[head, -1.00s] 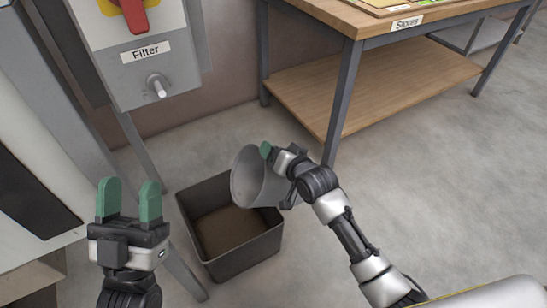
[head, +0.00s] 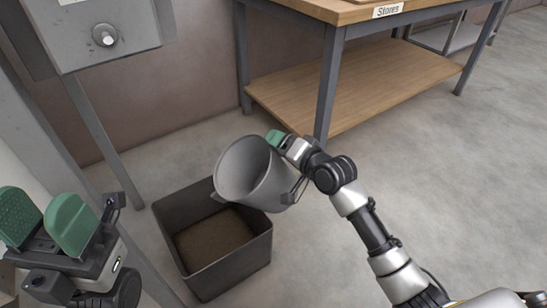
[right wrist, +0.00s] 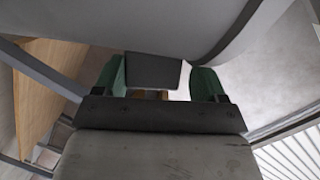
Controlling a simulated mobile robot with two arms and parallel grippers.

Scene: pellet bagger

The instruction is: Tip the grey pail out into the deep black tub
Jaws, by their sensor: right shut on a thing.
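The grey pail (head: 262,185) is held tilted above the right rear part of the deep black tub (head: 238,262). Its mouth faces up and to the left, and the part of its inside that shows looks empty. Brown material covers the tub's floor. My right gripper (head: 279,140) is shut at the pail's far right side; in the right wrist view its green fingers (right wrist: 158,80) flank a dark piece by the pail's grey wall (right wrist: 190,25). My left gripper (head: 45,218) is empty, its green fingers apart, left of the tub.
A wooden bench labelled Stores (head: 388,10) stands behind and right, with a lower shelf (head: 370,85). A grey box with a knob (head: 105,36) stands on a leg at upper left. The floor right of the tub is clear.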

